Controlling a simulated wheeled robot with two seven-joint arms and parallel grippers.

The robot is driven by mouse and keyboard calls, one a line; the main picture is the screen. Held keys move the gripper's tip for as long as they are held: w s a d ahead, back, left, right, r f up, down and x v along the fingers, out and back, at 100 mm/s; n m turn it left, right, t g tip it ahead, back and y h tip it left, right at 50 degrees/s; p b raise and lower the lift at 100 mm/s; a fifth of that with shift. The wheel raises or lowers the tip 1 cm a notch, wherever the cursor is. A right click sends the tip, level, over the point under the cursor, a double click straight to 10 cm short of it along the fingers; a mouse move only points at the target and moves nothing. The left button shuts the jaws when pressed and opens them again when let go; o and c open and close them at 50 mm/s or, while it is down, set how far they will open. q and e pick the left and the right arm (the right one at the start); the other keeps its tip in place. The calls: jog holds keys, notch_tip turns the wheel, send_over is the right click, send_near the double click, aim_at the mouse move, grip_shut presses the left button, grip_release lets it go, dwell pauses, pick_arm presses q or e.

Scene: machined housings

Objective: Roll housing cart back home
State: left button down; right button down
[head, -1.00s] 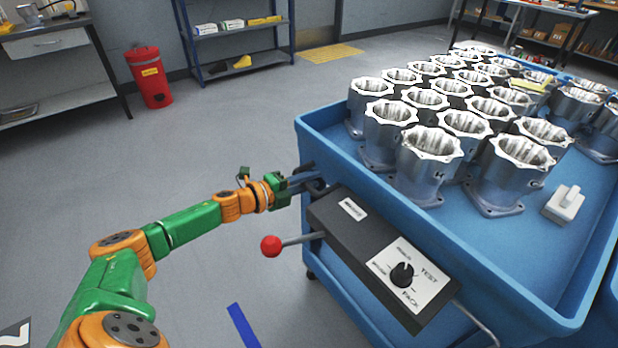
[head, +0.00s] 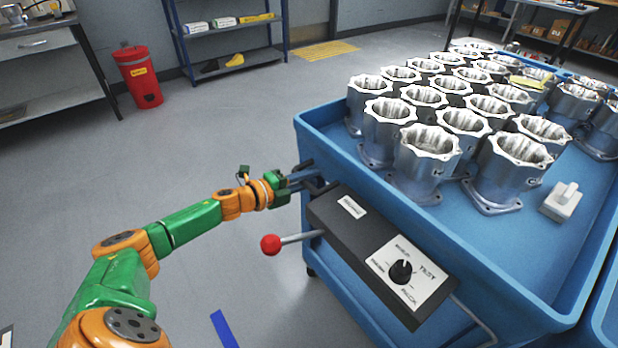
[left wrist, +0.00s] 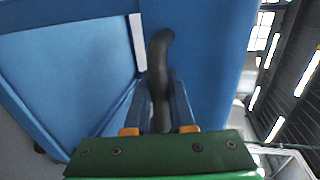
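The blue housing cart (head: 335,143) stands at the right in the head view, loaded with several silver machined housings (head: 425,155). My left gripper (head: 300,183) is at the cart's near left corner. In the left wrist view its two fingers stand on either side of a dark handle (left wrist: 160,75) and appear closed on it. The cart's blue wall (left wrist: 75,70) fills much of that view. A dark control box (head: 380,255) with a knob and a red-ball lever (head: 271,245) is on the cart's near side. My right gripper is not in view.
A red bin (head: 139,78) and a blue shelf rack (head: 228,60) stand by the back wall. A workbench (head: 50,60) is at the upper left. A blue floor strip (head: 224,328) lies at the bottom. The floor left of the cart is clear.

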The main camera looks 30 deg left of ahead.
pick_arm(q)
jog(key=c, duration=1)
grip_release()
jog(key=shift+d, duration=0.15)
jog(key=shift+o, duration=1.2)
jog(key=shift+s+d+r, duration=0.15)
jog(key=shift+r, duration=0.1)
jog(key=shift+f, duration=0.1)
jog(key=shift+s+a, duration=0.35)
jog(key=shift+s, duration=0.05)
jog(key=v, duration=0.6)
jog(key=shift+p, duration=0.4)
jog(key=shift+d, duration=0.1)
